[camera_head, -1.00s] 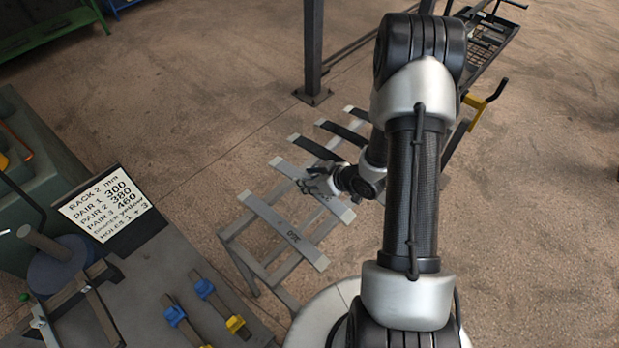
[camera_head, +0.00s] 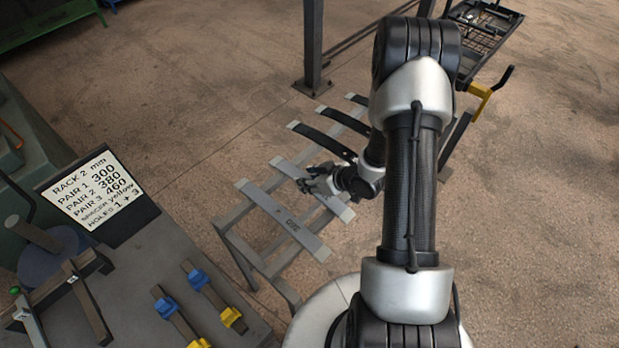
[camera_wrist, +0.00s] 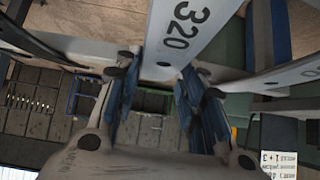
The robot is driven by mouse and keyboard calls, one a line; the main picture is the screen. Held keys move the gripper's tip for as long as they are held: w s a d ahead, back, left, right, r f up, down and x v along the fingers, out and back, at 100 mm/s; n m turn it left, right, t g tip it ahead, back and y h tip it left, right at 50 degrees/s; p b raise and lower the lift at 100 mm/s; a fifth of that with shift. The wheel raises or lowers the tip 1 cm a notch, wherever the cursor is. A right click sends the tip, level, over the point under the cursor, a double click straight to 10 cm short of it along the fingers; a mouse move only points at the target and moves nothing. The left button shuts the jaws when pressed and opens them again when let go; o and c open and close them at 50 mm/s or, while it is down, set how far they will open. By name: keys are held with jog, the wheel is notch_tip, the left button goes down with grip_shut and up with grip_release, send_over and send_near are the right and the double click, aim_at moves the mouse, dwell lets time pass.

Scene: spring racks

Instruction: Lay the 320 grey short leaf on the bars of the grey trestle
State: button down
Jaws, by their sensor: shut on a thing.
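The 320 grey short leaf (camera_wrist: 184,38) is a flat grey bar with its number facing the wrist camera. My gripper (camera_wrist: 152,88) is shut on it, with blue-padded fingers at its edges. In the head view the leaf (camera_head: 340,206) lies slantwise at the grey trestle (camera_head: 262,262), by its bars, and my gripper (camera_head: 314,182) covers its middle. I cannot tell whether it touches the bars. Another grey numbered leaf (camera_head: 265,203) lies across the trestle, nearer and to the left, roughly parallel and with a gap between them.
Dark leaves (camera_head: 318,139) with pale ends lie beyond the held leaf. A bench with blue and yellow clamps (camera_head: 198,280) and a sign (camera_head: 92,192) stands at left. A post (camera_head: 313,50) rises behind.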

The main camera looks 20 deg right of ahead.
jog(key=shift+w+r, duration=0.1)
jog(key=c, duration=1.4)
grip_release()
jog(key=o, duration=0.4)
jog(key=shift+o, duration=0.2)
jog(key=v, duration=1.2)
